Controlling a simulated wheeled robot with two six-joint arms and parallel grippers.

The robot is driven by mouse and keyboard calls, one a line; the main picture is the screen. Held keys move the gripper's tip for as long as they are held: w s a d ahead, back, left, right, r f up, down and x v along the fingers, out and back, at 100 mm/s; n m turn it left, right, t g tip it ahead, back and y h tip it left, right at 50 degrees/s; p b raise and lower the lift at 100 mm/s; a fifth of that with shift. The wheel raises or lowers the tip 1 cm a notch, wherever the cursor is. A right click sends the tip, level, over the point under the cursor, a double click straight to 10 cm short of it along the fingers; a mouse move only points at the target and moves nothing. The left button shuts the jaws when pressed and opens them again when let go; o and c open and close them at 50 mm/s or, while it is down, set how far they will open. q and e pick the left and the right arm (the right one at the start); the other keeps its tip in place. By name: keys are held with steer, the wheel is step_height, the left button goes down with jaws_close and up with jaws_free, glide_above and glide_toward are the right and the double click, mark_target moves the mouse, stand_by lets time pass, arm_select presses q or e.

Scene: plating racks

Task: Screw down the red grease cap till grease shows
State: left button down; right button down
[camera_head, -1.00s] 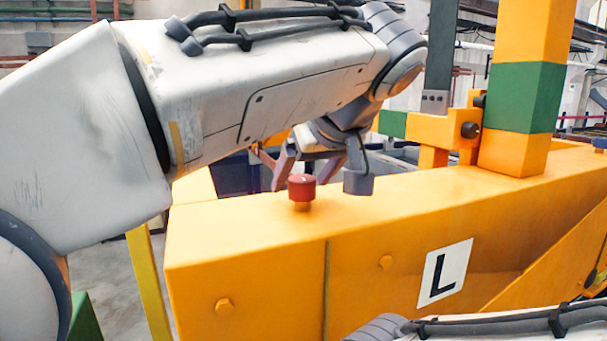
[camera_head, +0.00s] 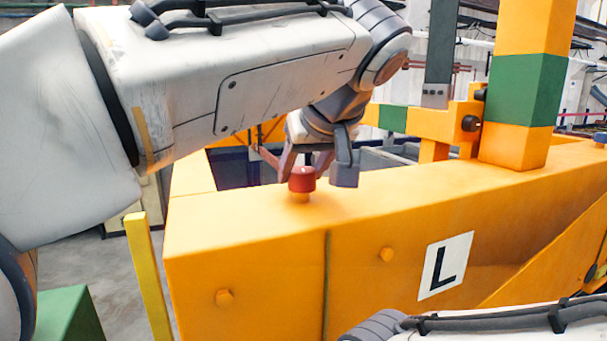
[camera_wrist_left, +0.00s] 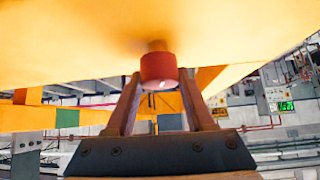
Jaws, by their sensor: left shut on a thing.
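The red grease cap (camera_head: 302,181) stands upright on a short yellow-orange stem on top of the yellow beam (camera_head: 240,212). My left gripper (camera_head: 303,172) reaches down to it from behind, its fingers at the cap's sides. In the left wrist view the picture is upside down, and the cap (camera_wrist_left: 158,68) sits between the two fingertips (camera_wrist_left: 160,82), gripped near their ends. A short stretch of stem shows between cap and beam. The cap's far side is hidden in the head view. My right gripper is out of view; only part of that arm shows at the bottom right.
A yellow post (camera_head: 524,90) with a green band rises from the beam at the right. The beam top around the cap is clear.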

arm_select(q)
steer(key=m+h+b, duration=0.2)
steer(key=m, duration=0.1)
steer(key=shift+a+f+h, duration=0.1)
steer(key=shift+a+h, duration=0.05)
steer(key=shift+h, duration=0.15)
steer(key=m+h+b, duration=0.1)
steer(key=m+h, duration=0.1)
steer(key=m, duration=0.1)
steer(key=shift+m+h, duration=0.4)
steer(key=m+h, duration=0.1)
steer(key=m+g+h, duration=0.1)
steer(key=m, duration=0.1)
steer(key=shift+w+a+r+m+h, duration=0.1)
steer(key=shift+r+m+h, duration=0.1)
steer(key=shift+m+h, duration=0.1)
steer(key=m+g+h, duration=0.1)
steer(key=m, duration=0.1)
steer(key=shift+m+h, duration=0.3)
steer(key=shift+m, duration=0.1)
steer(key=m+g+h+p, duration=0.1)
steer(key=m+g, duration=0.1)
steer(key=m, duration=0.1)
steer(key=shift+w+g, duration=0.1)
steer(key=shift+g, duration=0.2)
steer(key=shift+m+g+h+p, duration=0.45)
steer(key=shift+m+g, duration=0.35)
steer(key=shift+m, duration=0.5)
steer(key=shift+f, duration=0.1)
